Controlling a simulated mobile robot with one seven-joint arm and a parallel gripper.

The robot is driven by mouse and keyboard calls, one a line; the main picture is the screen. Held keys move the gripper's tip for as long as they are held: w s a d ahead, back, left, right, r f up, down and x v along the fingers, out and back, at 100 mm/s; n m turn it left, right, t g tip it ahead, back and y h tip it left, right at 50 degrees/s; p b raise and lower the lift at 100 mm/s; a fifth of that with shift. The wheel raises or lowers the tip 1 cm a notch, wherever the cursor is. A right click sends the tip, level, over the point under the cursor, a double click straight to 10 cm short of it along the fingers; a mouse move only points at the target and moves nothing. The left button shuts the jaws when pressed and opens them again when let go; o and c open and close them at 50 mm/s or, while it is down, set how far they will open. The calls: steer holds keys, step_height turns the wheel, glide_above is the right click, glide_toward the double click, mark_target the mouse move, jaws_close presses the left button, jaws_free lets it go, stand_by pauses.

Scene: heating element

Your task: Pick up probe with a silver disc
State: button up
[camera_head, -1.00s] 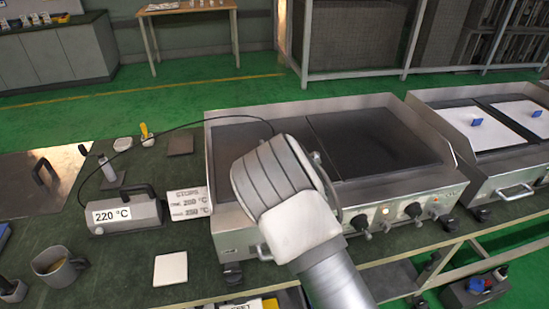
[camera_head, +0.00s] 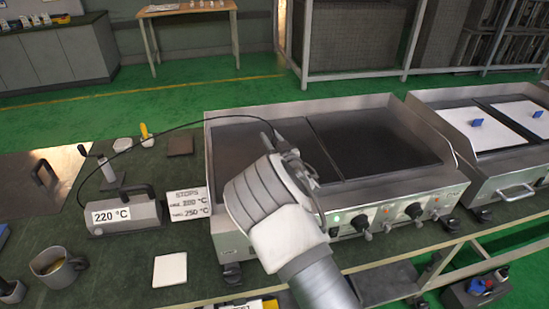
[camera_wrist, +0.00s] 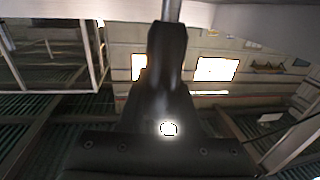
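My gripper (camera_head: 279,136) is over the left plate of the near griddle, mostly hidden behind my own wrist in the head view. In the wrist view its dark fingers (camera_wrist: 168,35) are close together around a silver rod, which I take as the shaft of the probe (camera_wrist: 172,9). A thin black cable runs from the 220 °C meter (camera_head: 125,214) in an arc to my gripper. The probe's silver disc does not show in either view.
The griddle (camera_head: 375,150) has raised steel walls and front knobs. A sign (camera_head: 188,204), white tile (camera_head: 170,270), mug (camera_head: 60,266) and yellow-handled tool (camera_head: 145,131) are on the bench to the left. A second griddle (camera_head: 510,135) stands right.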

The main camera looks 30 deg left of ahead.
jaws_close()
stand_by(1.0)
